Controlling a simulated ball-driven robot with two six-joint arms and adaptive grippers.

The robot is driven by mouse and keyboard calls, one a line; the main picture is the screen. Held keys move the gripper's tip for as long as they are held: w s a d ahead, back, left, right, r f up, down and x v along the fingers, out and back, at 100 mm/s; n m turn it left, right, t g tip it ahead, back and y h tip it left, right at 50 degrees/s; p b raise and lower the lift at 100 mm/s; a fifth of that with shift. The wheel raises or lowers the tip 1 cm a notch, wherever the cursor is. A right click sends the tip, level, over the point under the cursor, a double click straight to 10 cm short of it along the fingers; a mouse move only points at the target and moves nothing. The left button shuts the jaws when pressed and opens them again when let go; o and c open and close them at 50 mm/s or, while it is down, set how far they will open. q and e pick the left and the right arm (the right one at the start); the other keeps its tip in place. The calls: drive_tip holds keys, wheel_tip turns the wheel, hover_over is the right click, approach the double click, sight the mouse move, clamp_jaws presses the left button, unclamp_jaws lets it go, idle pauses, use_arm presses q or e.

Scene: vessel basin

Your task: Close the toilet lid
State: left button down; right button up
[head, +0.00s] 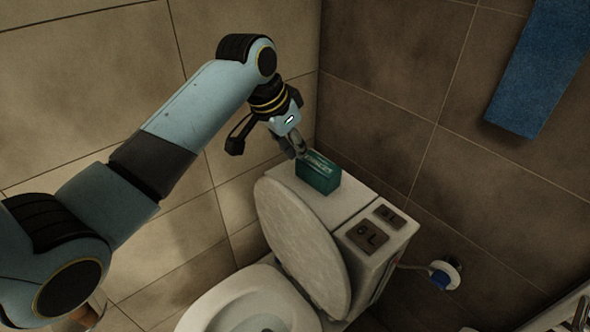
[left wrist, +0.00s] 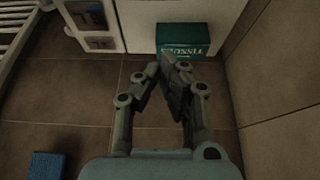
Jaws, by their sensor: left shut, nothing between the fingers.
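The toilet lid (head: 302,245) is a pale oval panel. It stands raised, leaning back towards the cistern (head: 345,215), above the open bowl (head: 245,302). My left gripper (head: 301,153) is shut and empty. In the head view it shows behind the lid, by the teal tissue box (head: 318,178) on top of the cistern. In the left wrist view the left gripper (left wrist: 162,70) has its fingertips together just in front of the tissue box (left wrist: 183,42). I cannot tell if they touch the box. The lid does not show clearly in that view. My right gripper is not in view.
Tiled walls (head: 400,95) meet in a corner behind the cistern. Flush plates (head: 367,237) sit on the cistern top. A blue towel (head: 540,65) hangs at the upper right. A valve (head: 445,274) juts from the right wall. Pale bars (left wrist: 18,35) show in the left wrist view.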

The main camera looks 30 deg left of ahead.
use_arm(q)
drive_tip(key=x, duration=1)
drive_tip(key=s, duration=0.2)
drive_tip(key=s+a+p, duration=0.1)
drive_tip(key=s, duration=0.1)
drive_tip(key=shift+a+p, duration=0.2)
drive_tip(key=shift+p, duration=0.1)
